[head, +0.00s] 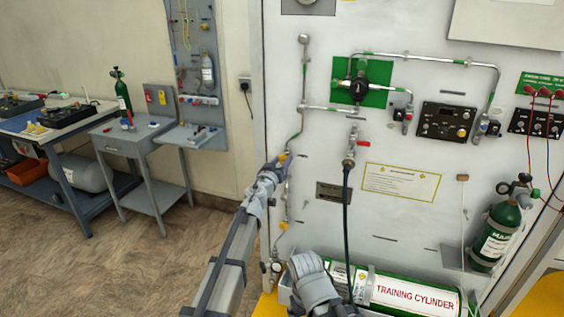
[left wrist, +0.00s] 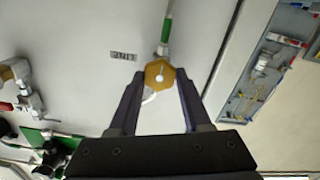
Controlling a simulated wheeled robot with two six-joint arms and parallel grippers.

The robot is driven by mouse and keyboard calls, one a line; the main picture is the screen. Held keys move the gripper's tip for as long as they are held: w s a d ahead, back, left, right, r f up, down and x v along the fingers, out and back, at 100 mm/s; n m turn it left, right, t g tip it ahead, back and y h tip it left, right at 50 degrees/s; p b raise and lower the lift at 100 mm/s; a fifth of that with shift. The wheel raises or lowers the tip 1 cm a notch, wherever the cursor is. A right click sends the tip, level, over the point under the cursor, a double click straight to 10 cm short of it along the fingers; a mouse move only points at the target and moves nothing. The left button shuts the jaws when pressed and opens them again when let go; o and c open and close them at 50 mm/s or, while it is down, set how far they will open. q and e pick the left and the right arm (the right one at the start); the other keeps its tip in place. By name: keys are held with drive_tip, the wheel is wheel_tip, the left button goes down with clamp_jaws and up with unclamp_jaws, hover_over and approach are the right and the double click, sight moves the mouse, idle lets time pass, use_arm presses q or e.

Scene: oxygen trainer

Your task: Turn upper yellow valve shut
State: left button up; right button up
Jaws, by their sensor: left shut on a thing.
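The upper yellow valve (head: 283,156) sits on a thin vertical pipe near the left edge of the white panel. My left gripper (head: 277,164) is at this valve, its arm reaching up from below. In the left wrist view the valve's yellow hexagonal knob (left wrist: 158,74) is between the tips of the two dark fingers, and the gripper is shut on it. A green-banded pipe runs beyond the knob. A lower yellow valve (head: 283,225) is on the same line below, clear of the gripper. No fingers of my right gripper show.
A red-handled valve with a dark hose (head: 346,190) hangs right of my left gripper. A green training cylinder (head: 408,296) lies at the panel's foot. A small green cylinder (head: 494,240) stands at right.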

use_arm(q)
clamp_jaws()
